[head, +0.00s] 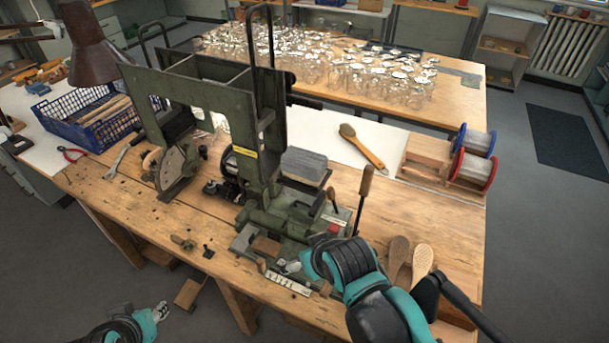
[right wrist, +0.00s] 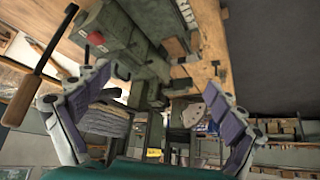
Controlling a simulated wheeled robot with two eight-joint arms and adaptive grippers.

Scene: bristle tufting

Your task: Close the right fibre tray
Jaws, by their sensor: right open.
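The tufting machine (head: 255,150) stands on the wooden bench. A grey block of fibre (head: 306,163), seemingly in the right fibre tray, sits at the machine's right side; its open or closed state is unclear. Grey fibre also shows in the right wrist view (right wrist: 104,121), partly behind a finger. My right gripper (right wrist: 158,80) is open and empty, its padded fingers spread apart. In the head view it is low at the machine's front, mostly hidden by my teal wrist. My left gripper (head: 161,310) is at the bottom left, off the bench's front; its opening is too small to judge.
A wood-handled lever (head: 363,188) stands beside the machine, near my right arm. A brush (head: 362,147), wire spools (head: 473,171) and wooden brush bodies (head: 410,259) lie to the right. A blue crate (head: 95,115) is at left. Glass jars (head: 380,80) fill the table behind.

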